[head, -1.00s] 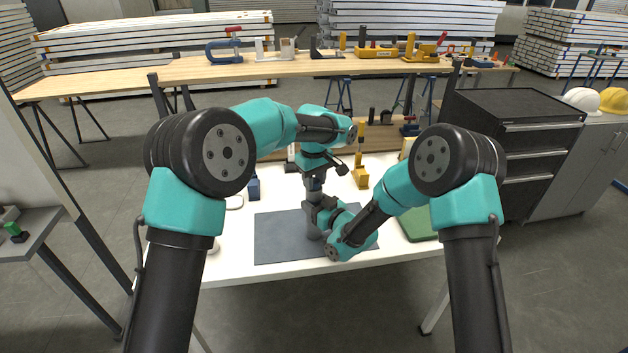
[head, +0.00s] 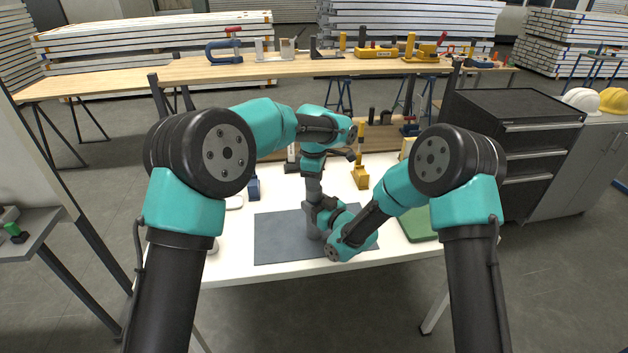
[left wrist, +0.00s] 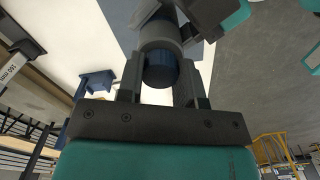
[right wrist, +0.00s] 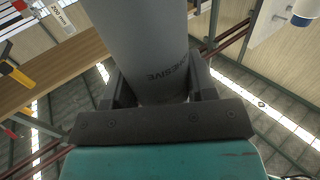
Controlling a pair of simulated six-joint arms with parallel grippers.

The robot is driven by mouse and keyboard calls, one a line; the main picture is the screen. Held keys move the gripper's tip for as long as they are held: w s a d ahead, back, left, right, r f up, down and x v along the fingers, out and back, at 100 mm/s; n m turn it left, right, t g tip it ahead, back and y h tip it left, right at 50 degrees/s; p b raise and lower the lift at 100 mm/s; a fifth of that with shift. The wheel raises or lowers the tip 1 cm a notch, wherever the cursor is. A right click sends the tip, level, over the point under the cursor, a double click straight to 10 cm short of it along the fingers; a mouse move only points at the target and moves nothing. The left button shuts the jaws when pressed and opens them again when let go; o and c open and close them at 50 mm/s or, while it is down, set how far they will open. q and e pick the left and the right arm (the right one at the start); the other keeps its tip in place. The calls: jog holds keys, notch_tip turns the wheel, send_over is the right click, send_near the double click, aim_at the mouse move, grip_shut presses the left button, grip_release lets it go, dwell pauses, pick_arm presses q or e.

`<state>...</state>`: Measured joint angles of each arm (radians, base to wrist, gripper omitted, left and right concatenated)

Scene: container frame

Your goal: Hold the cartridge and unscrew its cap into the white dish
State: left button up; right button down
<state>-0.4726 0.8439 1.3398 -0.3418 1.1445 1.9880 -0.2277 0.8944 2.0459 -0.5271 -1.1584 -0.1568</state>
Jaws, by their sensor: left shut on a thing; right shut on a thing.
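The grey cartridge (head: 313,222) stands upright over the dark mat. My right gripper (head: 320,210) is shut around its body; the right wrist view shows the grey, lettered body (right wrist: 158,60) between the fingers. My left gripper (head: 312,176) is above, at the cartridge's top. In the left wrist view the dark blue cap (left wrist: 161,72) lies between the left fingers, which are shut on it. I cannot tell whether the cap is still joined to the cartridge. A pale rounded rim (head: 236,203) beside my left arm may be the white dish; much of it is hidden.
The dark mat (head: 280,240) covers the middle of the white table. A blue fixture (head: 253,188) stands left of the cartridge and a yellow one (head: 361,177) to the right, behind. A green pad (head: 420,224) lies at the right, partly behind my right arm.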

pick_arm(q)
jog(key=shift+r, duration=1.1)
dwell(0.5)
jog(key=shift+r, duration=2.05)
pick_arm(e)
jog(key=shift+c, duration=1.8)
grip_release()
jog(key=shift+d, duration=0.1)
jog(key=v, duration=1.2)
